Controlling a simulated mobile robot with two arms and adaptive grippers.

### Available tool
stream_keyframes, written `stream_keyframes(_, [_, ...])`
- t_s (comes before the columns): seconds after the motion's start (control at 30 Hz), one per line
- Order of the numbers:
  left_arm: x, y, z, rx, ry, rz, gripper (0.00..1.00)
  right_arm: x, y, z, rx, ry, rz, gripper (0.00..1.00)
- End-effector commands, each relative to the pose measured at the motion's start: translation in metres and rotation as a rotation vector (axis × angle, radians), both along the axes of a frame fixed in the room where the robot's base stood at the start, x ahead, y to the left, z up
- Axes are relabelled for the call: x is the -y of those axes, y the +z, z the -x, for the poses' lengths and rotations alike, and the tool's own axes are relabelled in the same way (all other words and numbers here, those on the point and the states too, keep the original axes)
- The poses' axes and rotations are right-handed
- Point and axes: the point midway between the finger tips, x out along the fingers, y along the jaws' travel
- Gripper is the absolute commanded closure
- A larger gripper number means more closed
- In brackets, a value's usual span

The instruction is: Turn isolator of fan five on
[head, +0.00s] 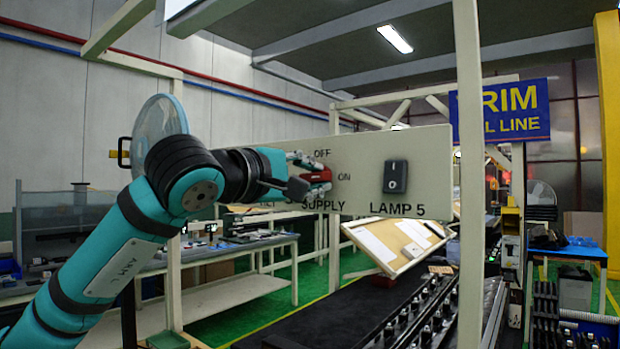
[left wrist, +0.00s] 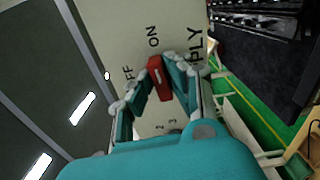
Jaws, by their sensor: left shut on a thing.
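A pale switch panel (head: 430,165) fills the middle of the head view. It carries a red rotary handle (head: 317,177) with OFF marked above it, ON to its right and SUPPLY below. My left gripper (head: 308,177) is shut on the red handle, one finger on each side. In the left wrist view the red handle (left wrist: 160,78) lies between the fingers, its end pointing toward ON. The rest of the label is hidden behind my gripper. A round, see-through fan (head: 160,113) shows partly behind my left arm. My right gripper is not in view.
A black rocker switch (head: 395,176) marked LAMP 5 sits on the panel's right part. A pale upright post (head: 469,230) stands just right of the panel. A dark conveyor (head: 345,312) runs below, and a workbench (head: 220,258) stands behind.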

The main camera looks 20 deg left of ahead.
Motion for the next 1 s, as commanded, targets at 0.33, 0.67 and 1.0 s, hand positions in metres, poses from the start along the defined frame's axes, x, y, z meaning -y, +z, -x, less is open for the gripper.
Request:
stream_keyframes(0.33, [0.0009, -0.0015, 0.0, 0.028, -0.002, -0.082, 1.0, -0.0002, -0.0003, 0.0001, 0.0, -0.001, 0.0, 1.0])
stream_keyframes(0.67, [0.0011, -0.0019, 0.0, 0.029, -0.002, -0.088, 1.0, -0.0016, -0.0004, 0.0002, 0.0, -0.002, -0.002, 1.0])
stream_keyframes(1.0, [0.0008, -0.0015, 0.0, 0.03, -0.001, -0.087, 0.62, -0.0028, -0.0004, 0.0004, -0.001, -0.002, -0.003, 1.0])
